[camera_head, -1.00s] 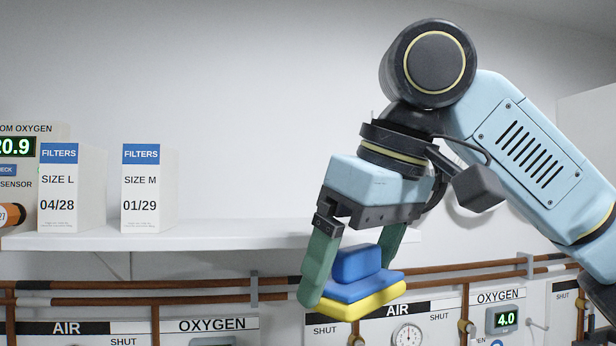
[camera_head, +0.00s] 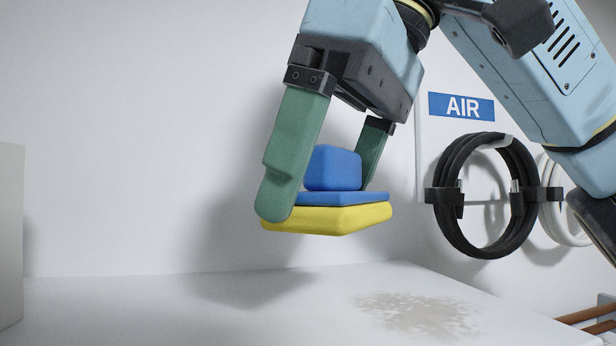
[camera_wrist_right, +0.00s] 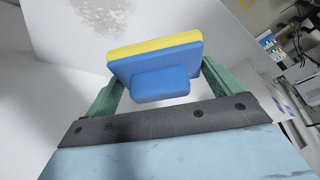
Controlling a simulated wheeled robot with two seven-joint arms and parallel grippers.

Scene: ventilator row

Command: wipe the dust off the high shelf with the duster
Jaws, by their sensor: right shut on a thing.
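The duster (camera_head: 325,215) has a blue block handle on a blue plate with a yellow pad beneath. My right gripper (camera_head: 333,190) is shut on its blue handle, with a green finger on either side. The duster hangs pad down above the white shelf (camera_head: 110,312), apart from it. A grey-brown dust patch (camera_head: 420,314) lies on the shelf, below and to the right of the duster. The wrist view also shows the duster (camera_wrist_right: 155,70) in the jaws and the dust patch (camera_wrist_right: 102,14) beyond it. My left gripper is out of view.
A pale box (camera_head: 10,235) stands at the shelf's left. A black coiled hose (camera_head: 447,200) hangs on the wall at right, under a blue AIR sign (camera_head: 461,107). Copper pipes (camera_head: 590,318) run below the shelf's right edge. The shelf between box and dust is clear.

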